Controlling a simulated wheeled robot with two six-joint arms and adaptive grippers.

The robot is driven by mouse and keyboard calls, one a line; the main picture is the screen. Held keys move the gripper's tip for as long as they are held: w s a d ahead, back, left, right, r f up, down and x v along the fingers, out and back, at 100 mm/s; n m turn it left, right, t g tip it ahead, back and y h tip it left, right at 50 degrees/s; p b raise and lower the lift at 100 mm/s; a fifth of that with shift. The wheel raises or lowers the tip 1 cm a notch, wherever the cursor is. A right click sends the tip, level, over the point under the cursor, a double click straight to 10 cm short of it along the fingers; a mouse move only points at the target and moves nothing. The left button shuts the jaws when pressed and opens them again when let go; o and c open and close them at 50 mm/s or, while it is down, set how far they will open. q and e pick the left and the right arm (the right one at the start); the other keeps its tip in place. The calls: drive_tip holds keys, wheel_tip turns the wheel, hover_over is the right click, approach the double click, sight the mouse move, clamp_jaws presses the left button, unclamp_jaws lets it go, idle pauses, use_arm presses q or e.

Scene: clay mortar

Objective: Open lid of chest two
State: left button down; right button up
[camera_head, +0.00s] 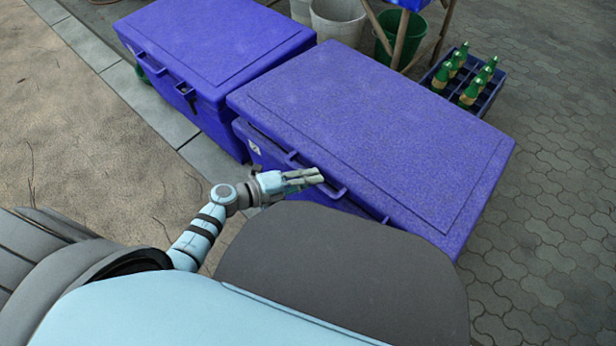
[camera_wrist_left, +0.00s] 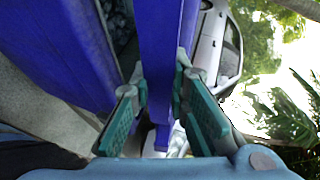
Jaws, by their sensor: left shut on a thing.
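Two blue chests stand side by side, and nothing readable here tells their numbers. My left gripper (camera_head: 318,176) is at the front edge of the right, nearer chest's lid (camera_head: 385,125), beside its front handle. In the left wrist view, my gripper's fingers (camera_wrist_left: 160,82) are shut on both sides of a blue lid edge (camera_wrist_left: 158,50). The chest body (camera_wrist_left: 65,45) shows left of it, with a dark gap between. The lid looks slightly raised at the front. The left chest (camera_head: 215,45) has its lid down. My right gripper is not in view.
Behind the chests stand pale buckets (camera_head: 338,22), a green bucket (camera_head: 398,40) and a blue crate (camera_head: 485,95) with several green bottles. Paved ground (camera_head: 560,200) to the right is clear. A white car (camera_wrist_left: 220,45) shows in the left wrist view.

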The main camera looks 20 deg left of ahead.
use_arm(q)
drive_tip(key=shift+w+r+p, duration=0.2)
drive_tip(key=shift+r+p, duration=0.6)
drive_tip(key=shift+r, duration=0.45)
drive_tip(key=w+d+r+g+p, duration=0.1)
drive_tip(key=w+r+p, duration=0.2)
drive_tip(key=r+p, duration=0.4)
drive_tip(key=w+d+r+g+y+p, duration=0.1)
drive_tip(key=w+r+p, duration=0.3)
drive_tip(key=r+p, duration=0.4)
drive_tip(key=w+d+r+n+g+y+p, duration=0.1)
drive_tip(key=w+d+r+p, duration=0.1)
drive_tip(key=r+p, duration=0.6)
drive_tip(key=shift+w+r+p, duration=0.25)
drive_tip(key=shift+w+p, duration=0.45)
drive_tip(key=shift+p, duration=0.95)
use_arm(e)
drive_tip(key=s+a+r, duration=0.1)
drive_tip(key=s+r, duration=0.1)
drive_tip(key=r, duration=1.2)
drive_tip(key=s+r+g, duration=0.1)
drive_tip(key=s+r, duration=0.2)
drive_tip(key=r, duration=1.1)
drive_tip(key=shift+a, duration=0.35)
use_arm(q)
drive_tip(key=shift+d, duration=0.1)
drive_tip(key=c, duration=1.8)
unclamp_jaws()
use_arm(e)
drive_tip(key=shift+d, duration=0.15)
